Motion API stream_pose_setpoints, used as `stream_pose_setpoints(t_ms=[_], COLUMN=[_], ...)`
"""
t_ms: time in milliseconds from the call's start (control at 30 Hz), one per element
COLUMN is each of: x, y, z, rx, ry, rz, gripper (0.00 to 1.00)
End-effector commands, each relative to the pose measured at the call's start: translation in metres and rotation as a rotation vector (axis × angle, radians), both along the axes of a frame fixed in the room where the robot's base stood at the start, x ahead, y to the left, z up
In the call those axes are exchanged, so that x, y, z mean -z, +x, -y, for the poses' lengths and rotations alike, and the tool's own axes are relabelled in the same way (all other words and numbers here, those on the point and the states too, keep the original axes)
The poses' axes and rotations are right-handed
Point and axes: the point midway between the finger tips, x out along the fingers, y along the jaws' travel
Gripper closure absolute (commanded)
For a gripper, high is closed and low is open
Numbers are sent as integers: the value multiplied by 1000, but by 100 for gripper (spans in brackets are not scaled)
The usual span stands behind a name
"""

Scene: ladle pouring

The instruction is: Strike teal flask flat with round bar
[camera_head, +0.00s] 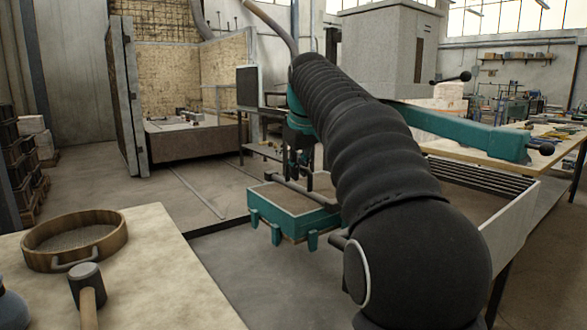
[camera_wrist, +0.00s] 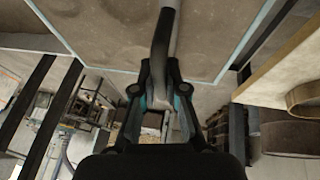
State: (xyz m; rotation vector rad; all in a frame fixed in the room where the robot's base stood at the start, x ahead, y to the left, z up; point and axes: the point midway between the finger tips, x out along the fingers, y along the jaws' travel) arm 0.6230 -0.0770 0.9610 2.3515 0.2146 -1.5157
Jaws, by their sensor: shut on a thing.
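My gripper (camera_head: 298,166) is above the flask, pointing down, partly hidden by my black-sleeved arm. In the wrist view my gripper (camera_wrist: 168,104) is shut on the round bar (camera_wrist: 163,45), which extends away over the sand. In the head view the bar (camera_head: 290,187) lies across over the flask. I cannot tell whether it touches the sand.
A bench at lower left holds a round wooden sieve (camera_head: 75,241) and a mallet (camera_head: 88,290). A grey-walled bin (camera_head: 510,216) stands right of the flask, with a wooden-topped table (camera_head: 490,150) behind. The floor between the bench and flask is clear.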

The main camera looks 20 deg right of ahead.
Motion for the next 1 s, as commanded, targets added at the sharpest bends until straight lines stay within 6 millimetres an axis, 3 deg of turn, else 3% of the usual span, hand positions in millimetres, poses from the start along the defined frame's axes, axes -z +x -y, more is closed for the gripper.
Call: stream_pose_setpoints(t_ms=[1000], x=[0], y=[15], z=[45], rx=[1], ry=[-1], rz=[-3], gripper=[100])
